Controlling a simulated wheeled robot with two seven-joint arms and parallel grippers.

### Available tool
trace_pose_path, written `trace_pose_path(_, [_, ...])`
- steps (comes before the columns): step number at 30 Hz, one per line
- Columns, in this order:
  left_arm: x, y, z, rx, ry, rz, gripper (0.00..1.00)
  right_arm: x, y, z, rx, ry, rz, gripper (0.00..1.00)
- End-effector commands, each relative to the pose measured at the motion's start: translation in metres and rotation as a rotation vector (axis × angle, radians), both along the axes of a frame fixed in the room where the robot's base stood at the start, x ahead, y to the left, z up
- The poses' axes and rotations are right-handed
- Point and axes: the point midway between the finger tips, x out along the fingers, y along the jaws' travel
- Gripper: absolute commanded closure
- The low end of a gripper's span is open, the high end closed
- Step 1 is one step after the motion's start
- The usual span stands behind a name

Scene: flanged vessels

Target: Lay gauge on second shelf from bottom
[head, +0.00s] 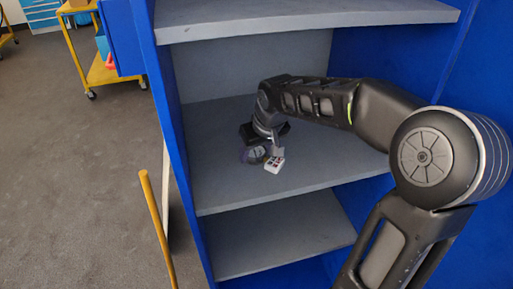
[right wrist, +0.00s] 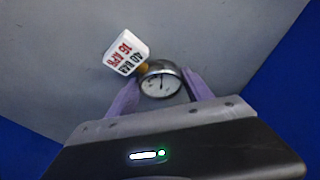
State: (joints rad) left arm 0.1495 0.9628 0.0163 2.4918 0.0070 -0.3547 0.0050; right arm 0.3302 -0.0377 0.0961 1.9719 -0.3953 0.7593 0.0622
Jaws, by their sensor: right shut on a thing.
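The gauge (right wrist: 160,84) is a small round dial with a white face and a metal rim. A white tag (right wrist: 126,52) with red and dark print sits beside it. My right gripper (right wrist: 157,92) is shut on the gauge, with a purple finger on each side. In the head view the right gripper (head: 264,152) reaches inside the blue shelving, low over the middle grey shelf (head: 220,170). The white tag (head: 274,164) shows there next to the fingers. I cannot tell whether the gauge touches the shelf. My left gripper is out of view.
A lower shelf (head: 285,238) lies beneath and an upper shelf (head: 300,16) above my arm. Blue side walls (head: 165,100) bound the shelving. The middle shelf looks clear around the gripper. A yellow post (head: 157,225) stands outside at left, and a yellow cart (head: 100,72) stands behind.

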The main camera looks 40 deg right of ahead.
Motion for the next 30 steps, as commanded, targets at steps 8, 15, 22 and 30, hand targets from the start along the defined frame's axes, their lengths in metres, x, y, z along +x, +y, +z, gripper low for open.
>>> trace_pose_path(8, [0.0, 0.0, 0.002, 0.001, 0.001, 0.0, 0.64, 0.001, 0.0, -0.001, 0.0, -0.002, 0.0, 0.38])
trace_pose_path(15, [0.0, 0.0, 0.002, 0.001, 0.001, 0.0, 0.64, 0.001, -0.001, -0.001, 0.0, -0.001, 0.0, 0.2])
trace_pose_path(22, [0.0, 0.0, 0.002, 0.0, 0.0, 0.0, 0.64, 0.001, 0.0, 0.0, -0.001, -0.002, 0.0, 0.2])
trace_pose_path(30, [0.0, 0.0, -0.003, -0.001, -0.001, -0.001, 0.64, -0.007, 0.0, 0.021, -0.003, -0.007, 0.0, 0.2])
